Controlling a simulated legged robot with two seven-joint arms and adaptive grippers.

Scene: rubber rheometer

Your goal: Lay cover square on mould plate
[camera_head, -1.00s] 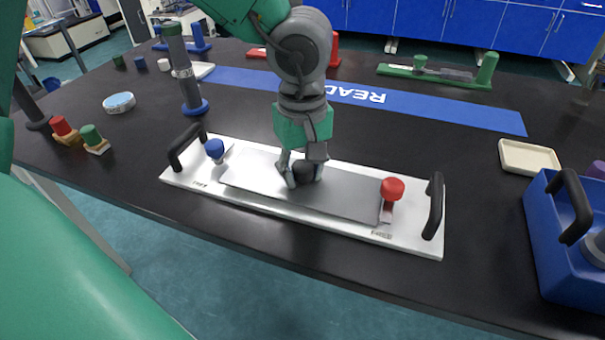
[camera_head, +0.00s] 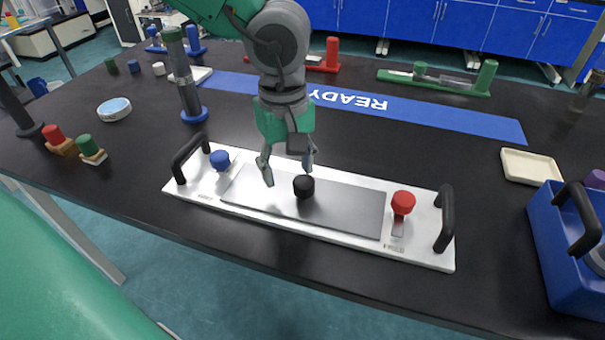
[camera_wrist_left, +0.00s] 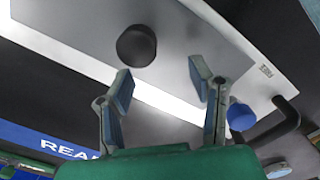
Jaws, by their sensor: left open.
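The grey cover (camera_head: 345,208) with a black knob (camera_head: 303,186) lies flat on the white mould plate (camera_head: 290,231), between the blue knob (camera_head: 220,160) and the red knob (camera_head: 403,202). Its edges look about parallel to the plate's. My left gripper (camera_head: 288,170) is open and empty, just above and behind the black knob, apart from it. In the left wrist view the open fingers (camera_wrist_left: 160,88) stand beside the black knob (camera_wrist_left: 136,45), with the cover (camera_wrist_left: 190,45) below them. My right gripper is not in view.
Black handles (camera_head: 189,157) and (camera_head: 445,218) rise at the plate's ends. A blue crate (camera_head: 562,255) stands at right near a cream tray (camera_head: 531,166). A dark post on a blue base (camera_head: 194,114) stands behind left. A blue READY strip (camera_head: 440,115) crosses the table behind.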

